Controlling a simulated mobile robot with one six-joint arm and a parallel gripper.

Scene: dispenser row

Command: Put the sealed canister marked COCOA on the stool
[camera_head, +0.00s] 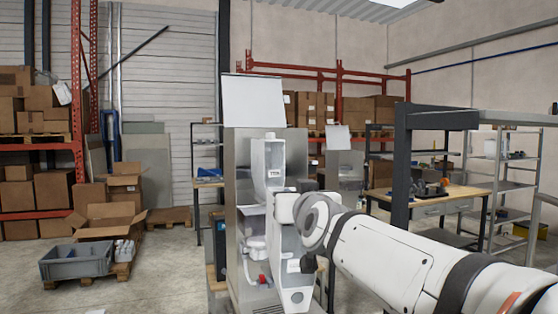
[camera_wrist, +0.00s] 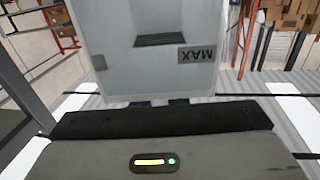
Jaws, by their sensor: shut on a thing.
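In the wrist view my gripper (camera_wrist: 160,103) is shut on a pale grey-white container (camera_wrist: 150,72). Its face has a dark slot and a grey label reading MAX, upside down in the picture. No COCOA marking is readable, so I cannot tell whether this is the task's canister. In the head view a tall white container (camera_head: 268,158) with a small unreadable label stands upright at the metal dispenser (camera_head: 240,160). My white arm crosses in front of the dispenser and hides part of it; the jaws cannot be made out there. I cannot identify a stool.
A raised pale panel (camera_head: 253,101) tops the dispenser. A wooden workbench (camera_head: 430,200) and metal shelves (camera_head: 495,185) stand at the right. An open carton (camera_head: 108,220) and a grey crate (camera_head: 76,262) are at the left. Clear floor lies between crate and dispenser.

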